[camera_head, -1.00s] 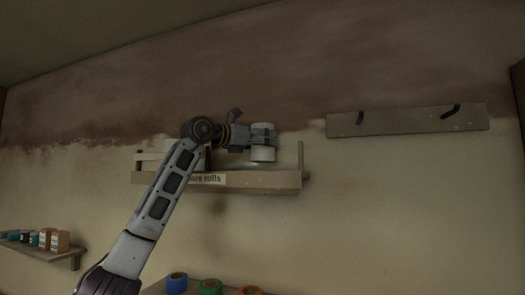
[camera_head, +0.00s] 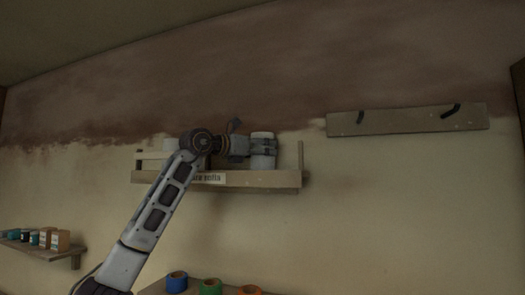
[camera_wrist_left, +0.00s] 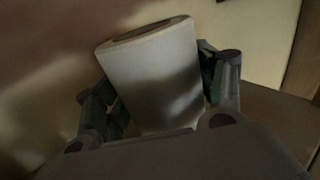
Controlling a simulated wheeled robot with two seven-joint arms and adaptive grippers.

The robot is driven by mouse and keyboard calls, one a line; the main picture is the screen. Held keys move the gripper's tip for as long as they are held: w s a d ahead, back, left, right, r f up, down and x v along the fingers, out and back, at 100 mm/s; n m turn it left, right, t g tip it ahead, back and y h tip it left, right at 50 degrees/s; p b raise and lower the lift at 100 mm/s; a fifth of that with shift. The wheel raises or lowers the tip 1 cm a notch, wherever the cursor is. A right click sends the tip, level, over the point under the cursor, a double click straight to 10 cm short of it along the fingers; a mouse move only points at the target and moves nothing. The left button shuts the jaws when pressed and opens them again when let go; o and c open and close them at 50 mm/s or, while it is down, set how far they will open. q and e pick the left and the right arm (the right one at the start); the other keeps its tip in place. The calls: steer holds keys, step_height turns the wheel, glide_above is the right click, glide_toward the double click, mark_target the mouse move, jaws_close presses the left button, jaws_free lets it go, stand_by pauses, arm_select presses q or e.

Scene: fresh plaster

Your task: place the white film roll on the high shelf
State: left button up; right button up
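The white film roll (camera_head: 262,164) stands upright at the right part of the high shelf (camera_head: 250,180), just above its front board. I cannot tell whether its base touches the shelf. My left gripper (camera_head: 264,147) reaches in from the left and is shut around the roll's side. In the left wrist view the roll (camera_wrist_left: 155,75) fills the space between the two fingers (camera_wrist_left: 160,95), its open core end at the top. A label, partly hidden by my arm, reads "rolls" on the shelf front. My right gripper is not in view.
A post (camera_head: 301,157) stands at the shelf's right end. A board with black hooks (camera_head: 405,120) is on the wall to the right. Blue (camera_head: 177,282), green (camera_head: 210,287) and orange (camera_head: 249,290) rolls sit below. A lower left shelf (camera_head: 50,252) holds small boxes.

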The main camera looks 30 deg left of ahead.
mark_target(253, 147)
arm_select(q)
steer(key=o, duration=0.3)
steer(key=shift+r, duration=0.2)
steer(key=shift+s+a+f, duration=0.1)
steer(key=shift+s+a, duration=0.1)
steer(key=shift+s, duration=0.45)
steer(key=b+v, duration=0.2)
steer(key=v, duration=0.3)
steer(key=shift+s+a, duration=0.15)
steer(key=shift+s, duration=0.4)
